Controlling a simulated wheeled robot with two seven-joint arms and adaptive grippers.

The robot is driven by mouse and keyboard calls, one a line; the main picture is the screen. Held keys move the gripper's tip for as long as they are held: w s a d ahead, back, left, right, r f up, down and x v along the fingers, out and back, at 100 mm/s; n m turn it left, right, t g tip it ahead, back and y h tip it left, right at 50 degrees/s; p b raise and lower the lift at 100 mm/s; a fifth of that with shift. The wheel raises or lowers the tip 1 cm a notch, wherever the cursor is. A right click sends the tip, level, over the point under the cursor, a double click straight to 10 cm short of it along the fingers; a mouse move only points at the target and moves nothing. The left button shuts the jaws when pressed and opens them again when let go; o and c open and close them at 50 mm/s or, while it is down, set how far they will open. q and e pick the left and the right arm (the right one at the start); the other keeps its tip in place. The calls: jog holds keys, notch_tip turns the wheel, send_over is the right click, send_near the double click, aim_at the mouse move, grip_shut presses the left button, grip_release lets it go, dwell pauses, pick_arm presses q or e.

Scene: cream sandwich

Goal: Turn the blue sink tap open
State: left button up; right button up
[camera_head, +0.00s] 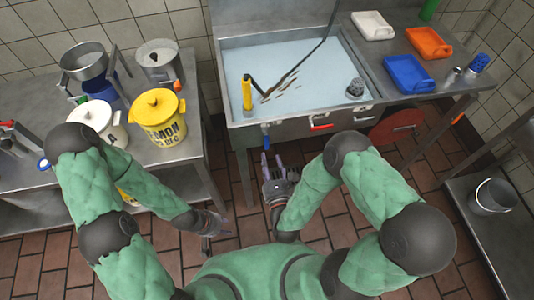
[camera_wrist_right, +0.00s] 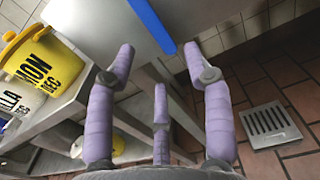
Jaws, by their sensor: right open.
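The blue tap handle (camera_head: 266,139) hangs at the front edge of the sink, left of the red handle. In the right wrist view it is a long blue bar (camera_wrist_right: 152,24) slanting in from the top. My right gripper (camera_head: 272,160) is just below the blue handle. In the right wrist view its purple fingers (camera_wrist_right: 158,60) are spread and empty, with the bar's lower end just beyond and between the fingertips; I see no contact. My left gripper (camera_head: 215,228) is low, beside the left table; its fingers are too small to read.
The sink (camera_head: 310,75) holds pale water. A red handle (camera_head: 320,126) is on its front. A yellow pot (camera_head: 158,118) and a white pot (camera_head: 98,120) stand on the left table. A floor drain (camera_wrist_right: 270,124) lies on the tiles. A bucket (camera_head: 494,195) stands at right.

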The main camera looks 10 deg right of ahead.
jog(key=shift+s, duration=1.25)
notch_tip(320, 180, down, 10)
jog(key=w+n+g+y+p, duration=0.1)
jog(key=n+g+y+p, duration=0.1)
jog(key=n+g, duration=1.1)
jog(key=s+f+n+g+y, duration=0.1)
jog(key=s+f+n+g, duration=0.1)
jog(key=s+n, duration=0.4)
jog(key=s+f+n+g+y+p, duration=0.1)
jog(key=s+n, duration=0.5)
jog(key=n, duration=0.8)
jog(key=shift+a+f+n+g, duration=0.3)
jog(key=shift+f+n+g, duration=0.15)
jog(key=shift+g, duration=0.35)
